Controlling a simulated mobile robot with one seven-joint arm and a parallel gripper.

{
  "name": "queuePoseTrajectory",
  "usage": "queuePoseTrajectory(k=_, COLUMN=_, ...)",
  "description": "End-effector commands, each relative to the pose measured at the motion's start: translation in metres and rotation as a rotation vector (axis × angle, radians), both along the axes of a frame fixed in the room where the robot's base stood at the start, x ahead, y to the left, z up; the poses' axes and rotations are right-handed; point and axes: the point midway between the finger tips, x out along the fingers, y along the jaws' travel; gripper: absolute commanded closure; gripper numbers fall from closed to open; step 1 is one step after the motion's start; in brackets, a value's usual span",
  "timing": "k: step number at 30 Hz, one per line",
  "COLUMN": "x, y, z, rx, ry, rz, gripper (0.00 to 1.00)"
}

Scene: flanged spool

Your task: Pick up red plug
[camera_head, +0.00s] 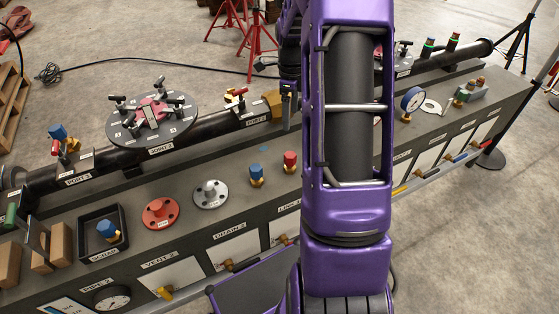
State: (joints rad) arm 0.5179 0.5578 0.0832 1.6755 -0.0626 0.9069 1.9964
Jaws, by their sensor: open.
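A red plug (290,157) with a brass base stands upright on the grey bench top, just left of my large purple arm link. A similar blue plug (256,171) stands to its left. The end of my arm, with my gripper (288,98), shows small and dark above and behind the red plug, beside a brass-coloured block on the pipe. My gripper is open, apart from the red plug, and holds nothing that I can see. Its fingers are small and partly unclear. My arm link hides the bench to the right of the plug.
A grey flange (210,194) and a red flange (160,213) lie left of the plugs. A black scrap tray (83,250) holds another blue plug (107,230). A black pipe (210,122) with a round plate (125,128) runs behind. Bench top around the red plug is clear.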

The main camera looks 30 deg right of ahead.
Motion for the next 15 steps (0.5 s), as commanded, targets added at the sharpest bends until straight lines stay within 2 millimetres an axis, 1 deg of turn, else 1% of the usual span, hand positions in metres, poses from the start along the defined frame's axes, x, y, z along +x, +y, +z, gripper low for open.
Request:
queuePoseTrajectory(k=5, x=-0.002, y=0.001, z=-0.030, rx=0.012, ry=0.006, rz=-0.014, gripper=0.13)
queuePoseTrajectory(k=12, x=-0.002, y=0.001, z=-0.083, rx=0.011, ry=0.006, rz=-0.010, gripper=0.13)
queuePoseTrajectory(k=15, x=-0.002, y=0.001, z=-0.101, rx=0.011, ry=0.004, rz=-0.009, gripper=0.13)
